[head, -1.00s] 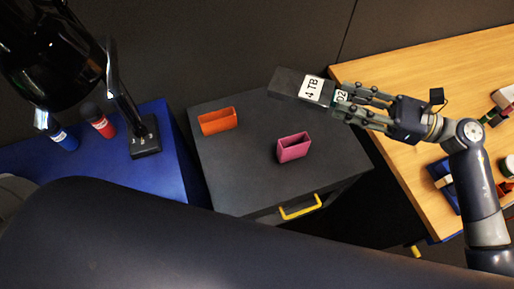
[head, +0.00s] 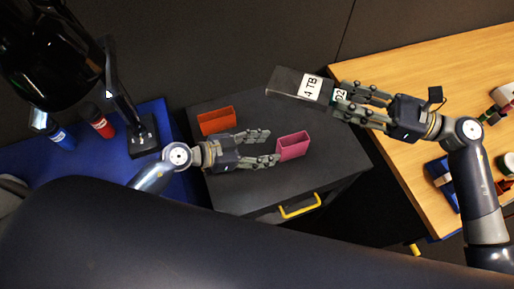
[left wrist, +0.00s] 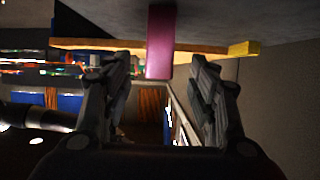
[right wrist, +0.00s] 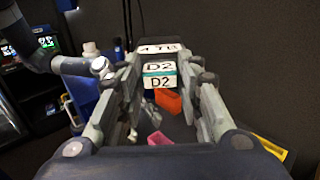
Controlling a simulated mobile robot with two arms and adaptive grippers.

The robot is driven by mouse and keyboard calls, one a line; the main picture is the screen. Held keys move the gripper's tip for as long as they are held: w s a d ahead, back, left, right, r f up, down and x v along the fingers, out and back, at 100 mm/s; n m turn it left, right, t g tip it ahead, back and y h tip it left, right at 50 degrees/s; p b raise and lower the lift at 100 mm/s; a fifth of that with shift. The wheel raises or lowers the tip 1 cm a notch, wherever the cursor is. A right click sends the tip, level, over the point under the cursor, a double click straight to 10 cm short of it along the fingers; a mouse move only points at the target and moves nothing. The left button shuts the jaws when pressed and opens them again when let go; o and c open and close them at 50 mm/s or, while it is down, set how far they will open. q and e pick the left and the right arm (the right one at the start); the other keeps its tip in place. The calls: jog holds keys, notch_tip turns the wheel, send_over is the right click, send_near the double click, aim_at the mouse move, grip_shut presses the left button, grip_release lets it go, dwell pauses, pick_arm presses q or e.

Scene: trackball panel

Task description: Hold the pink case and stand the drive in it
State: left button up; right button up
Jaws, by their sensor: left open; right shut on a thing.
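The pink case (head: 293,147) stands open-topped on the grey cabinet top, and shows ahead between the fingers in the left wrist view (left wrist: 160,42). My left gripper (head: 270,147) is open and empty just left of the case, its fingers pointing at it. I cannot tell whether a fingertip touches it. The drive (head: 289,83) is a dark box with a "4 TB" label. My right gripper (head: 338,97) is shut on its D2-labelled end and holds it above the back of the cabinet. The D2 labels show in the right wrist view (right wrist: 160,76).
An orange case (head: 216,121) stands behind my left gripper on the cabinet top (head: 262,196). A yellow handle (head: 300,206) is on the cabinet's front. A blue table (head: 92,165) with bottles is at left, a wooden table (head: 425,75) at right.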

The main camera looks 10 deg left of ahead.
aim_at(292, 147)
pick_arm(q)
jog(key=x, duration=1)
jog(key=shift+r, duration=0.15)
